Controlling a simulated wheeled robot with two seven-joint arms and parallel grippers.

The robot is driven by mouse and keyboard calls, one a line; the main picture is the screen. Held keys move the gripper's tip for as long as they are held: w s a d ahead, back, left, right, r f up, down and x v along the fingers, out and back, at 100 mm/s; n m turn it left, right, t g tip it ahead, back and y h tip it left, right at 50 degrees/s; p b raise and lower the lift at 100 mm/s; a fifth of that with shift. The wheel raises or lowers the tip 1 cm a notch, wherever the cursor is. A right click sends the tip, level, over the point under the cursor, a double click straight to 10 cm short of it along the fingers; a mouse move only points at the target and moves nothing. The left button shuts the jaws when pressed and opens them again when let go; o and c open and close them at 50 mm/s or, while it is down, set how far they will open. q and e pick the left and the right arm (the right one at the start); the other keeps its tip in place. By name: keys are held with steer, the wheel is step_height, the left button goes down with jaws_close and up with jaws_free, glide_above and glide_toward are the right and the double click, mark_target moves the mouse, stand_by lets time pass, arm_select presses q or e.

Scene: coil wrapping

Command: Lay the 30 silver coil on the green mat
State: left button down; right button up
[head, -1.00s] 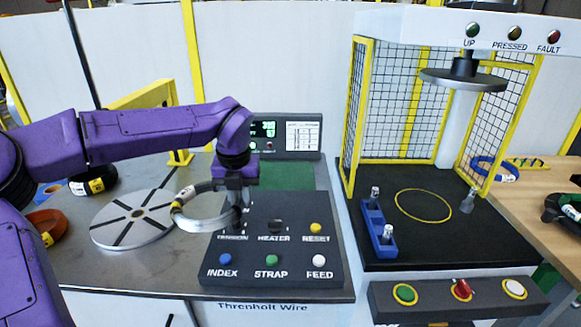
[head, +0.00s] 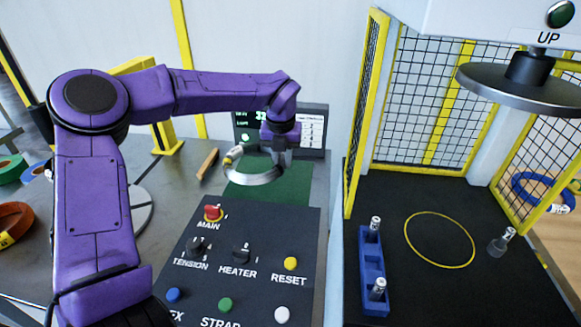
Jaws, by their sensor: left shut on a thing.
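The silver coil (head: 252,179), a ring with a yellow-marked tag, is held by my left gripper (head: 282,163) at its right side. The coil is over the green mat (head: 270,192), which lies behind the control panel. I cannot tell whether the coil touches the mat or hangs just above it. The number on its tag is too small to read. The gripper's fingers are small in view and partly dark. My right gripper is not in view.
The control panel (head: 240,234) with knobs and buttons stands in front of the mat. A display box (head: 312,128) is behind it. A caged press with a round plate (head: 525,88) stands at right. An orange coil (head: 14,225) and a blue coil (head: 541,190) lie at the sides.

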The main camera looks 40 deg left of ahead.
arm_select(q)
steer(key=p, duration=0.2)
glide_above(294, 179)
steer(key=f, duration=0.7)
steer(key=shift+d, duration=0.3)
steer(key=shift+w+a+f, duration=0.1)
steer(key=shift+f, duration=0.15)
steer(key=shift+a+f, duration=0.1)
steer(key=shift+f, duration=0.05)
steer(key=f, duration=0.2)
steer(key=shift+s+f, duration=0.25)
steer(key=shift+f, duration=0.15)
steer(key=shift+w+f, duration=0.1)
steer(key=shift+w, duration=0.05)
steer(key=shift+f, duration=0.1)
steer(key=c, duration=1)
jaws_free()
steer(key=shift+s, duration=0.2)
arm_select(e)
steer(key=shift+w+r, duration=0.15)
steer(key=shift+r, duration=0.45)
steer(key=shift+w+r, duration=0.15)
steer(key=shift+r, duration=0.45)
